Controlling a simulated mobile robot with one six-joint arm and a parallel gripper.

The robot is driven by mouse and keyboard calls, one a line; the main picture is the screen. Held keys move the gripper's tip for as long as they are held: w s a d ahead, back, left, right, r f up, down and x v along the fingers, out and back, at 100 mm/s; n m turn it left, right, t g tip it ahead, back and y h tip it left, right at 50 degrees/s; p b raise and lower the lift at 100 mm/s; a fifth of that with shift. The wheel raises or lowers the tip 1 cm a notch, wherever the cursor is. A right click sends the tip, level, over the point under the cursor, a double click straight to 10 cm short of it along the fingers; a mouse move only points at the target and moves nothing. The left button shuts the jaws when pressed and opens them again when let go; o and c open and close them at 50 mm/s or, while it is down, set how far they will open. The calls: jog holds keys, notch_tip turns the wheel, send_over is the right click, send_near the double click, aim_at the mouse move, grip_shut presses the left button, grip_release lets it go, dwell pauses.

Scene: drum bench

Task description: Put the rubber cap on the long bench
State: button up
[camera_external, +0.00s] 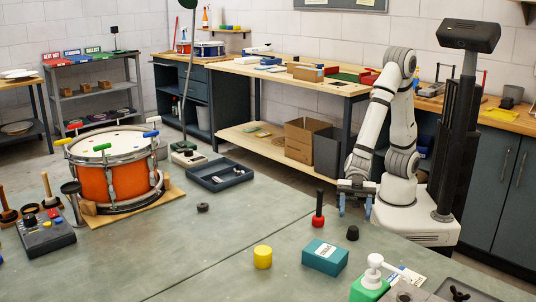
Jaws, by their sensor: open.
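A small black tapered piece (352,233), which looks like the rubber cap, stands on the large grey-green table (225,245). My gripper (355,207) hangs open with its blue fingers pointing down, beyond and above this piece. Nothing shows between the fingers. A long wooden bench (300,82) runs along the back wall, with a lower shelf. I cannot tell for sure which surface is the task's long bench.
An orange drum (115,170) stands left. The table's middle is mostly clear.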

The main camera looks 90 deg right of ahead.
aim_at(353, 232)
jog(key=shift+d, duration=0.2)
jog(key=shift+w+f+b, duration=0.1)
jog(key=shift+f+b, duration=0.45)
jog(key=shift+w+a, duration=0.1)
jog(key=shift+a, duration=0.05)
jog(key=x, duration=0.7)
jog(key=shift+a+r, duration=0.1)
jog(key=shift+a, duration=0.2)
jog(key=shift+c, duration=0.2)
